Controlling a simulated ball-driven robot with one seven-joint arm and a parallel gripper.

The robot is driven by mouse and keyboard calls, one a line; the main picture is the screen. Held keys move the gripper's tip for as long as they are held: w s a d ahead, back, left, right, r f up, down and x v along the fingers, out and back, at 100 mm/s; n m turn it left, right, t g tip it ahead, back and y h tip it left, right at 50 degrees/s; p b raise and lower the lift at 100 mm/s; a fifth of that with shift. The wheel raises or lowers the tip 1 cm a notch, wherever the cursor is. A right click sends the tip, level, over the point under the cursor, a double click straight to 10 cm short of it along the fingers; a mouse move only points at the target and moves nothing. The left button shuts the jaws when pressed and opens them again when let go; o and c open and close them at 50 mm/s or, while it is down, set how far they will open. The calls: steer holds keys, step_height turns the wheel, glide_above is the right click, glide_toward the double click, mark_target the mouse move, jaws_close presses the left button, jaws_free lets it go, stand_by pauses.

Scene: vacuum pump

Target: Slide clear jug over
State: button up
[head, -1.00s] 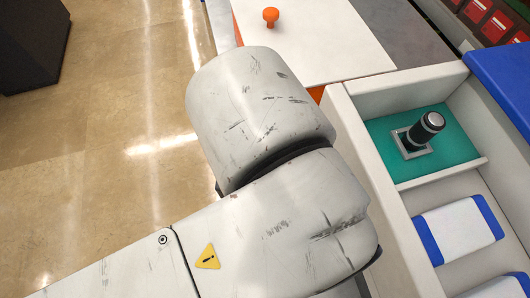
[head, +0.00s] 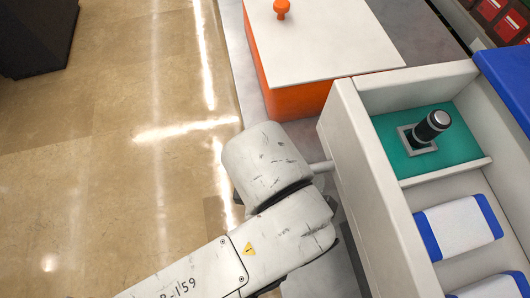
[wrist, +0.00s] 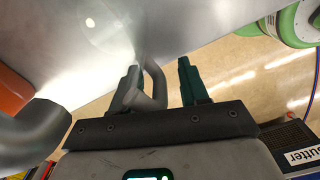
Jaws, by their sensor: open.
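I cannot make out a clear jug in either view. My gripper (wrist: 158,66) is open in the wrist view, with two dark green fingers. A grey curved bar (wrist: 157,84) passes between the fingers, close to the left one; I cannot tell if they touch. It meets a large grey surface (wrist: 105,45) ahead. In the head view my arm hides the gripper, low beside the white compartment tray (head: 358,150).
In the head view, an orange box (head: 292,100) with a white lid stands above my arm. A green round object (wrist: 292,22) shows in the wrist view. Open floor lies left.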

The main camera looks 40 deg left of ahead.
steer(key=shift+c, duration=0.2)
jaws_close()
steer(key=shift+o, duration=0.2)
jaws_free()
step_height(320, 180, up, 11)
steer(key=shift+f+b, duration=0.1)
steer(key=shift+b, duration=0.35)
stand_by(0.4)
